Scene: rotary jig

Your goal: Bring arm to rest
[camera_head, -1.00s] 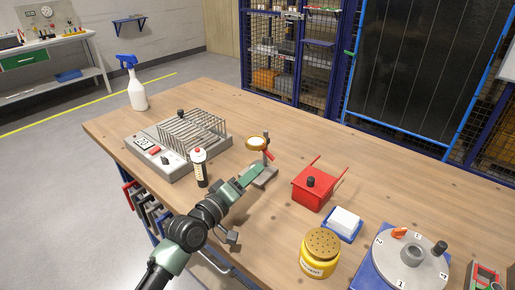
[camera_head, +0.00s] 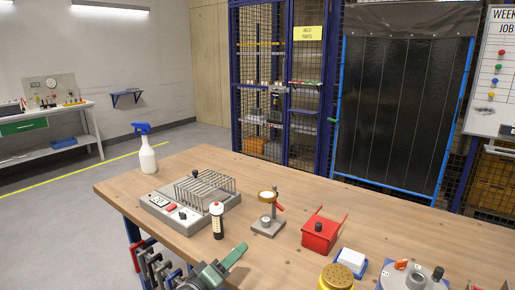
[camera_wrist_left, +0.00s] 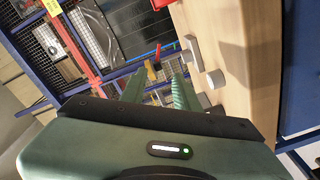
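My left arm comes in at the bottom of the head view. Its left gripper (camera_head: 232,258) is at the front edge of the wooden table, with nothing visible in its grasp. In the left wrist view the two green fingers of the left gripper (camera_wrist_left: 158,92) stand apart with a clear gap between them. The ring-topped stand (camera_head: 266,222) is beyond the gripper and apart from it. My right gripper is not in view.
On the table (camera_head: 165,168) are a grey rack device (camera_head: 172,212), a blue-topped spray bottle (camera_head: 147,155), a red box (camera_head: 319,235), a white block on a blue tray (camera_head: 350,262), a yellow jar (camera_head: 337,279) and a rotary disc (camera_head: 405,280). Clamps (camera_head: 150,265) hang at the front-left edge.

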